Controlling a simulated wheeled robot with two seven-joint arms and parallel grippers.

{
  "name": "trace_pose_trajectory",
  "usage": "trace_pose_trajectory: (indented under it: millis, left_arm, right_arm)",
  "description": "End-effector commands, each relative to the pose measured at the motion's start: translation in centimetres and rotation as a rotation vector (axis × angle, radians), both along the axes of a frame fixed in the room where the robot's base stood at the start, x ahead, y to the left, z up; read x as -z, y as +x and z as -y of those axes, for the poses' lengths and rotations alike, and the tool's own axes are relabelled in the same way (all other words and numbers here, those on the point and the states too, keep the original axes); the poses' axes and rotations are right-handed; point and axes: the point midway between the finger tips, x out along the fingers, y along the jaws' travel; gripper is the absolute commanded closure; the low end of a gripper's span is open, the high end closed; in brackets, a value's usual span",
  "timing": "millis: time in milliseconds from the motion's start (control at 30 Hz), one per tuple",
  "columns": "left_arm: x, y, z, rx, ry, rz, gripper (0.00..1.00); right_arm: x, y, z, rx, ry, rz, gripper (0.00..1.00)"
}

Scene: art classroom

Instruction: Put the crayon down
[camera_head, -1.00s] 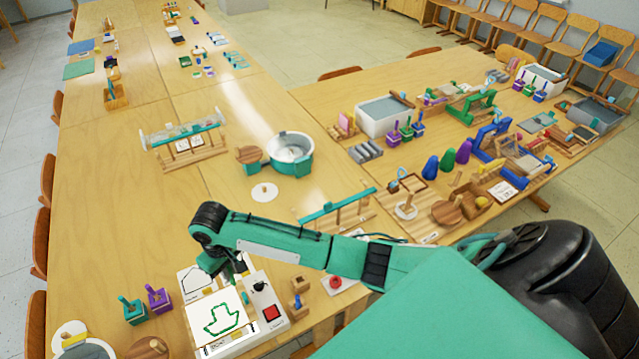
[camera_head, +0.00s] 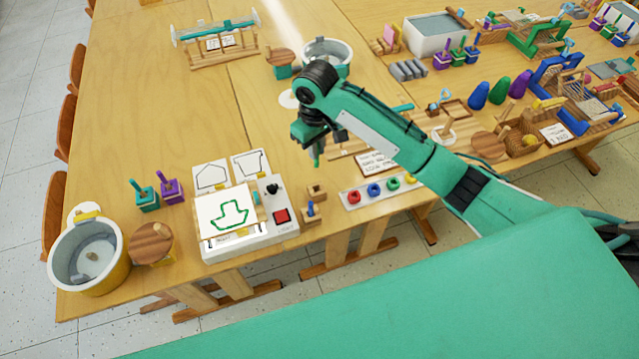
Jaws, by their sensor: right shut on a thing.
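My right gripper (camera_head: 314,146) is shut on a small green crayon (camera_head: 317,160), which points down from the fingers. It hangs above the table, to the right of the drawing device and behind the small wooden blocks. The arm and gripper body hide most of the grip. The white drawing device (camera_head: 278,238) stands near the table's front edge. Its sheet (camera_head: 212,208) carries a green boat outline. A small wooden block (camera_head: 316,194) and another block (camera_head: 306,217) with a blue peg-like piece in it stand right of the device. My left gripper is not in view.
A white strip with coloured rings (camera_head: 347,203) lies to the right. Green (camera_head: 148,207) and purple (camera_head: 171,196) holders, a round wooden lid (camera_head: 150,243) and a yellow tub (camera_head: 120,270) stand left. The table behind the device (camera_head: 190,110) is mostly clear.

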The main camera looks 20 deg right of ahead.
Motion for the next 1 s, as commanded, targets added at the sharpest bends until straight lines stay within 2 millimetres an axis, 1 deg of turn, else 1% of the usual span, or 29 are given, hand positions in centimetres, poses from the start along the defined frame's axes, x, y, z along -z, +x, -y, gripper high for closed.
trace_pose_trajectory:
  millis: [33, 100, 200, 300, 400, 567, 700, 800, 900, 1000]
  left_arm:
    - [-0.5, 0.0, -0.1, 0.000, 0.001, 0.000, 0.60]
    - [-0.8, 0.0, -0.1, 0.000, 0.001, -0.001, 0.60]
    - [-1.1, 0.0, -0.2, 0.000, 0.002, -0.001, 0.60]
    - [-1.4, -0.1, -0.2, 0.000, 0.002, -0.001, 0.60]
    - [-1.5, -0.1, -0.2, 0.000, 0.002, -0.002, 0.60]
    - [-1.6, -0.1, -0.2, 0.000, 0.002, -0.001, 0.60]
    - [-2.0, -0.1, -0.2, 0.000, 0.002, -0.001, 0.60]
    - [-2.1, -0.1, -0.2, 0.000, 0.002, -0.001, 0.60]
    - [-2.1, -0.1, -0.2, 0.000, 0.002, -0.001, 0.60]
    - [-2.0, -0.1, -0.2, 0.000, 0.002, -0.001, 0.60]
  right_arm:
    - [1.2, -0.1, 0.1, 0.002, -0.001, -0.005, 1.00]
    - [3.1, -0.1, 0.1, 0.003, -0.002, -0.005, 1.00]
    - [5.7, -0.1, 0.1, 0.002, -0.002, -0.004, 1.00]
    - [7.8, -0.1, 0.0, 0.002, -0.002, -0.004, 1.00]
    - [9.2, 0.0, 0.0, 0.001, 0.000, -0.001, 1.00]
    - [10.5, 0.0, 0.0, 0.001, 0.000, -0.001, 1.00]
    - [12.7, -0.1, 0.0, 0.002, 0.000, -0.002, 1.00]
    - [13.8, 0.0, 0.0, 0.001, 0.000, 0.000, 1.00]
    - [14.2, 0.0, 0.0, 0.001, 0.001, 0.002, 1.00]
    - [14.2, 0.0, 0.0, 0.000, 0.001, 0.002, 1.00]
